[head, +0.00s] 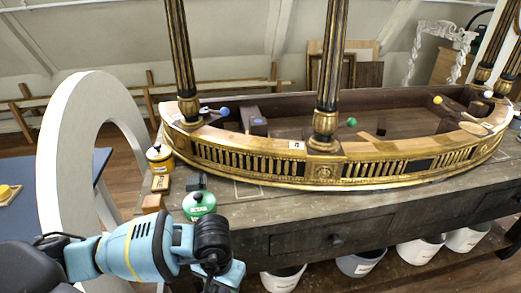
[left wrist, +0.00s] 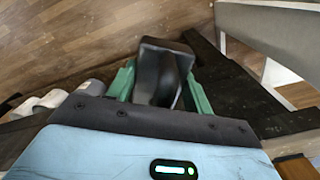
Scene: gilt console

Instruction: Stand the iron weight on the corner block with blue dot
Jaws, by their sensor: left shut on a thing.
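My left gripper (left wrist: 160,84) is shut on a dark, blocky thing, which looks like the iron weight (left wrist: 166,62), between its green fingers in the left wrist view. In the head view my left arm comes in low at the left, in front of the bench; its fingers and the weight are hidden there. My right gripper is not in view.
The gilt console (head: 330,172) with tall fluted columns stands on the grey bench (head: 290,218). A green pot (head: 199,206), a dark grey block (head: 196,183) and a yellow tin (head: 160,157) sit at its left end. A white arch (head: 62,150) rises left. Buckets stand below.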

